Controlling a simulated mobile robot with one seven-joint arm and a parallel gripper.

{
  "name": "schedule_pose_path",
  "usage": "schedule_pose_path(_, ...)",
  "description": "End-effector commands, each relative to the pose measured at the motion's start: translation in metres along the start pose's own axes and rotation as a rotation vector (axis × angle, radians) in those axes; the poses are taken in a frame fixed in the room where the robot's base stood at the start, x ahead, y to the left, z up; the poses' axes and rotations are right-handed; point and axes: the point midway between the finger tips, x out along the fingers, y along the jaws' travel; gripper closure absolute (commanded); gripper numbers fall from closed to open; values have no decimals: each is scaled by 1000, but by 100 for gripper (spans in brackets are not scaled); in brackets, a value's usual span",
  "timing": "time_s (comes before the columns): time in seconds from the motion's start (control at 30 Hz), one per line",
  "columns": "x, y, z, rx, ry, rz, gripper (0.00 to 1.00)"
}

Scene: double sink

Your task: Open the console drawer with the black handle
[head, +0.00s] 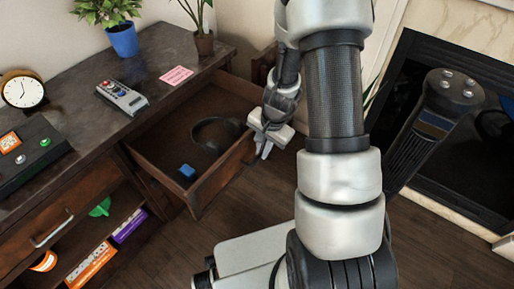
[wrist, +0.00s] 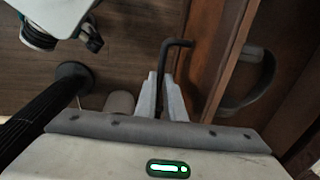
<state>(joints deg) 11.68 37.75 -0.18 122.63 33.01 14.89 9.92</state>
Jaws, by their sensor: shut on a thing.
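The console drawer (head: 222,181) stands well open, pulled out from the dark wooden console. Its front panel faces the lower right in the head view. My gripper (head: 265,143) is at the outside of that front panel. In the wrist view, the black handle (wrist: 178,43) is a thin bent bar beside the brown drawer front (wrist: 207,50). My gripper's two pale fingers (wrist: 161,80) are shut on the handle.
Inside the drawer lie dark headphones (head: 215,120) and a small blue cube (head: 187,171). The console top (head: 75,93) holds a clock (head: 22,90), a remote-like device (head: 122,97), a pink card (head: 176,75) and plants. A fireplace (head: 440,190) is at right. Floor below the drawer is clear.

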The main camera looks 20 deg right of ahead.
Motion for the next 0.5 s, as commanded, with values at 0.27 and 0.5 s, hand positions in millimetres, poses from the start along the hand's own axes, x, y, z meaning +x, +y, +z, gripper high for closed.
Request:
schedule_pose_path(0.27,-1,6,0,0,1,0,100)
schedule_pose_path(0.5,-1,6,0,0,1,0,100)
